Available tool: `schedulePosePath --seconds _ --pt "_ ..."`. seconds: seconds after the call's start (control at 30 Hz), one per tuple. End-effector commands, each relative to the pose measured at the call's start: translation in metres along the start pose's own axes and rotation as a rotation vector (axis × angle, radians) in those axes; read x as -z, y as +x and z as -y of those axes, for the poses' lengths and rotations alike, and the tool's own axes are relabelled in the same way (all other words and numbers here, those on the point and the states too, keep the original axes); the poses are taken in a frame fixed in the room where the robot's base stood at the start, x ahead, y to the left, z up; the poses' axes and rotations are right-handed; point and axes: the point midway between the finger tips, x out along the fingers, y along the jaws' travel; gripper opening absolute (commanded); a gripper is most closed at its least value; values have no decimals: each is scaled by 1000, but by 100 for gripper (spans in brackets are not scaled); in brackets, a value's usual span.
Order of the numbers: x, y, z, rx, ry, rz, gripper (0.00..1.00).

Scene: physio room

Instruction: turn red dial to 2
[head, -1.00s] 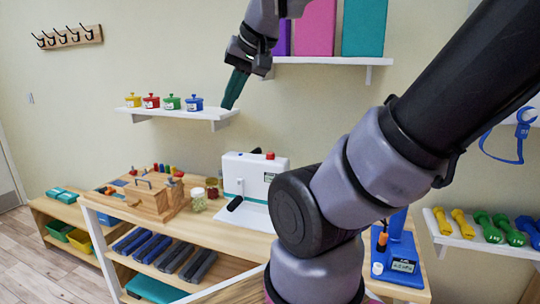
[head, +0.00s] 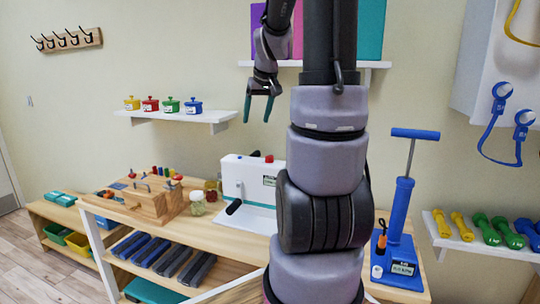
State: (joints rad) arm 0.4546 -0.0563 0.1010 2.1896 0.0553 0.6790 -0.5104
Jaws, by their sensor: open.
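A white machine (head: 234,172) with a black lever (head: 234,206) stands on the wooden bench. A small red part (head: 269,158) shows at its top right; I cannot tell whether this is the red dial, and no numbers are readable. My gripper (head: 258,109) hangs in the air above and behind the machine in the picture, fingers pointing down, apart and empty. It touches nothing. My arm hides the area just right of the machine.
A wooden board (head: 148,205) with pegs and jars (head: 197,205) stand left of the machine. A wall shelf (head: 215,116) holds several coloured pots. A blue pump (head: 400,215) stands at right. Dumbbells (head: 485,225) lie on another shelf.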

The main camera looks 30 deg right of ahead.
Motion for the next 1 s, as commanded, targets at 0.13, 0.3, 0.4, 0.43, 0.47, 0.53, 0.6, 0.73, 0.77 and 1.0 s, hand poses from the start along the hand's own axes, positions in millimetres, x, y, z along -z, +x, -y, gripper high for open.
schedulePosePath --seconds 0.13,0.3,0.4,0.43,0.47,0.53,0.6,0.73,0.77,1.0 --pt "14 50 -52 -18 -32 40 71" --pt "18 78 -83 -23 -57 54 71" --pt "18 86 -88 -24 -64 57 71" --pt "18 89 -88 -23 -64 58 71" --pt "18 92 -88 -23 -65 59 71" --pt "17 101 -88 -23 -65 59 71" --pt "16 113 -88 -22 -65 60 71" --pt "14 139 -88 -21 -64 60 71" --pt "14 145 -88 -21 -63 61 71" --pt "12 180 -90 -23 -64 58 71"
